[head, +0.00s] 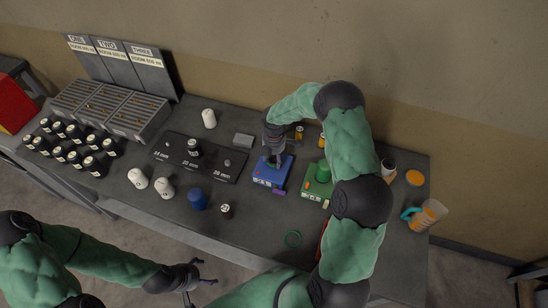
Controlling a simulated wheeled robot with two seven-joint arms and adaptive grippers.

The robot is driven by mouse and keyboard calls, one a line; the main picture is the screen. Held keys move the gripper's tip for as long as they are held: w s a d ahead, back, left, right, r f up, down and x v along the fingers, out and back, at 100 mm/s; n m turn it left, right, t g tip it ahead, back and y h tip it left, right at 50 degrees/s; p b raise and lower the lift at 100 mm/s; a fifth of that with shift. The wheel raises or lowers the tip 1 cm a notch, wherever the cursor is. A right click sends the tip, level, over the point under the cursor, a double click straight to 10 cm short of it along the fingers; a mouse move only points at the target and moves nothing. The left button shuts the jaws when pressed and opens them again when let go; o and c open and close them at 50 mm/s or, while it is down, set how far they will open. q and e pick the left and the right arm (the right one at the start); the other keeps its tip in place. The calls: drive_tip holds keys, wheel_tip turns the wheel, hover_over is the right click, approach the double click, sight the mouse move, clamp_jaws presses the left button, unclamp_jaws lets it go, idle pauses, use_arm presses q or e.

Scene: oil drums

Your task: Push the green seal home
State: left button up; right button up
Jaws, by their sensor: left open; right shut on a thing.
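My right gripper (274,158) points down over the blue box (268,177) at the table's middle right. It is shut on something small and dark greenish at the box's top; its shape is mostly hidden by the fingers. I cannot tell for certain which green piece is the seal. My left gripper (197,285) is open and empty, off the table's front edge.
A dark board (226,177) with size labels holds a black bottle (194,148). White bottles (165,187), a blue cap (197,199) and a small dark bottle (226,211) stand in front. Several black bottles (75,132) fill the left. An orange jug (428,215) stands at right.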

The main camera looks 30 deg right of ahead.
drive_tip(key=shift+f+b, duration=0.45)
drive_tip(key=shift+f, duration=0.1)
idle(0.7)
drive_tip(key=o, duration=0.8)
drive_tip(key=shift+o, duration=0.2)
